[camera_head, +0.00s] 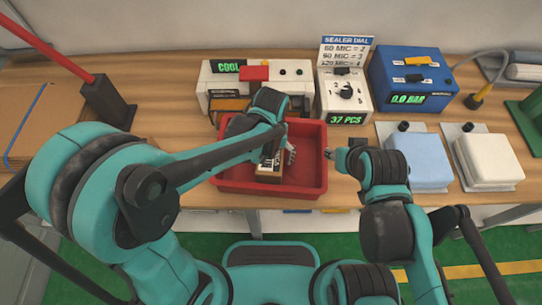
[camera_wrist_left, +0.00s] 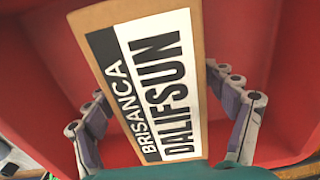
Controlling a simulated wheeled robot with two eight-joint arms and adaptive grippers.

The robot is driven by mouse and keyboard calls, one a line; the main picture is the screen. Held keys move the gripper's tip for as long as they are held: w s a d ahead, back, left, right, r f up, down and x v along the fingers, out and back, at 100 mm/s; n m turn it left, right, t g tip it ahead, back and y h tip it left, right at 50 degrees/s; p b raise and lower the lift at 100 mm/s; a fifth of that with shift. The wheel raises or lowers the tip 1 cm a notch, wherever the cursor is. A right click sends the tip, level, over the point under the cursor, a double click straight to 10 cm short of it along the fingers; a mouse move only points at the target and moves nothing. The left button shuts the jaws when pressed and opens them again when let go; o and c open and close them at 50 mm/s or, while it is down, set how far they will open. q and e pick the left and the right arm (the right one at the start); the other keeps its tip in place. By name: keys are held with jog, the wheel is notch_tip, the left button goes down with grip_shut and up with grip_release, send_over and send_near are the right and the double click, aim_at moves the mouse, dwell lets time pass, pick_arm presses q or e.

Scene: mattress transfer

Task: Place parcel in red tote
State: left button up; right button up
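The brown parcel (camera_head: 268,171), with a black-and-white label, is inside the red tote (camera_head: 313,186). In the left wrist view the parcel (camera_wrist_left: 150,75) fills the middle, with red tote walls (camera_wrist_left: 275,65) around it. My left gripper (camera_head: 285,150) is down in the tote at the parcel. In the left wrist view its fingers (camera_wrist_left: 160,105) are spread on either side of the parcel, with a narrow gap at the right finger. The parcel's underside is hidden. My right gripper (camera_head: 330,154) is just right of the tote, apart from the parcel; its opening is too small to judge.
Behind the tote stands a white sealer (camera_head: 290,84), a dial box (camera_head: 346,98) and a blue pressure unit (camera_head: 412,77). Blue (camera_head: 414,161) and white (camera_head: 488,160) pads lie at right. A red-handled lever (camera_head: 105,100) stands at left.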

pick_arm(q)
notch_tip(320, 180, up, 12)
jog(key=p, duration=0.5)
jog(key=shift+r, duration=0.15)
jog(key=s+a+r+t, duration=0.2)
jog(key=a+t, duration=0.1)
jog(key=a, duration=0.6)
jog(key=s+a+r+n+t, duration=0.1)
jog(key=s+a+r+t, duration=0.1)
jog(key=a, duration=0.6)
jog(key=shift+s+a+r+t, duration=0.25)
jog(key=shift+s+a+t, duration=0.25)
jog(key=shift+t, duration=0.6)
